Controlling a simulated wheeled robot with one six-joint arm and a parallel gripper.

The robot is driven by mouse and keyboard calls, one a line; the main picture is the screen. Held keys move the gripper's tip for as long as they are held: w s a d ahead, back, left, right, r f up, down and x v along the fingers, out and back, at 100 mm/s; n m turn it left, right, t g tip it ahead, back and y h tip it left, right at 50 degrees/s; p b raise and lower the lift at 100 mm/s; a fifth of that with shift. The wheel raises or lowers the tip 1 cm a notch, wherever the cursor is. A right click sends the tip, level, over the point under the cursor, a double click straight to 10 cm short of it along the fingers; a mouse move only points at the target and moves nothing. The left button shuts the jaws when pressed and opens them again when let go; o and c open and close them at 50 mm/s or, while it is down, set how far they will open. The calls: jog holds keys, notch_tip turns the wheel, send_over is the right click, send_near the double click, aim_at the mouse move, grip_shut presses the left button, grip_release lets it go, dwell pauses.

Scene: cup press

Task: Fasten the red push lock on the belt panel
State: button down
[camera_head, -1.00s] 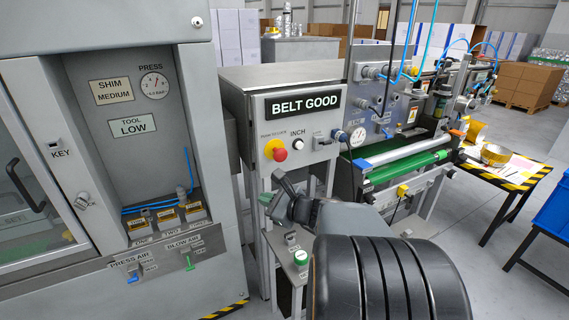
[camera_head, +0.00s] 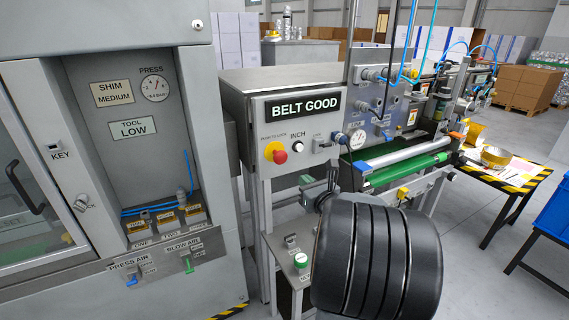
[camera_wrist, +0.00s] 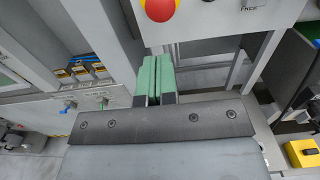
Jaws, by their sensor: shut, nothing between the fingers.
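The red push lock (camera_head: 281,157) is a red mushroom knob on a yellow disc (camera_head: 269,150), on the front of the grey belt panel (camera_head: 298,132) under the "BELT GOOD" sign. It also shows at the top edge of the wrist view as a red dome (camera_wrist: 160,8), partly cut off. My gripper (camera_wrist: 155,62) has green fingers, shut together and empty. Its tips point toward the panel and sit below the knob in the wrist view, apart from it. In the head view my wrist is below and right of the knob, and my arm hides part of the gripper.
An INCH knob (camera_head: 297,145) and a small switch (camera_head: 321,145) sit right of the push lock. Below stands a pedestal with a green button (camera_head: 300,260). A grey press cabinet (camera_head: 225,215) stands at the left.

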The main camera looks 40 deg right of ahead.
aim_at(282, 159)
jog(key=w+p, duration=0.1)
jog(key=w, duration=0.3)
jog(key=w+d, duration=0.1)
jog(key=w, duration=0.3)
jog(key=w+p, duration=0.1)
jog(key=w, duration=0.3)
jog(key=shift+w+d+p, duration=0.3)
jog(key=shift+w+d, duration=0.05)
jog(key=shift+w, duration=0.05)
